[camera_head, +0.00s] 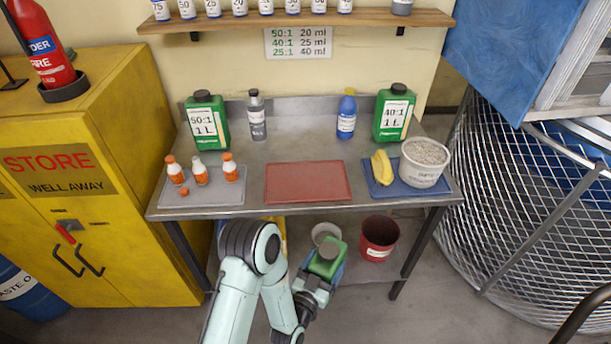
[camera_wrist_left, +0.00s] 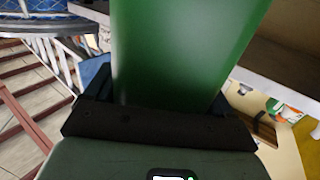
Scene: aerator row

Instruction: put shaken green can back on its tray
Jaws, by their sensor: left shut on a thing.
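A green can (camera_head: 327,258) with a grey cap is held by my left gripper (camera_head: 317,284), in front of the bench and below its top. In the left wrist view the can's green side (camera_wrist_left: 185,50) fills the middle, with the dark jaw part (camera_wrist_left: 160,122) across it. The can's label is not visible. On the bench, an empty red tray (camera_head: 307,182) lies in the middle. A grey tray (camera_head: 205,195) on the left holds small orange-and-white bottles. A blue tray (camera_head: 381,185) on the right holds a yellow object (camera_head: 382,168). My right gripper is not in view.
Two labelled green cans stand at the back of the bench, left (camera_head: 206,120) and right (camera_head: 393,112). A grey bottle (camera_head: 257,115) and blue bottle (camera_head: 347,113) stand between them. A white tub (camera_head: 423,165) is at right. A red bucket (camera_head: 379,238) stands beneath.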

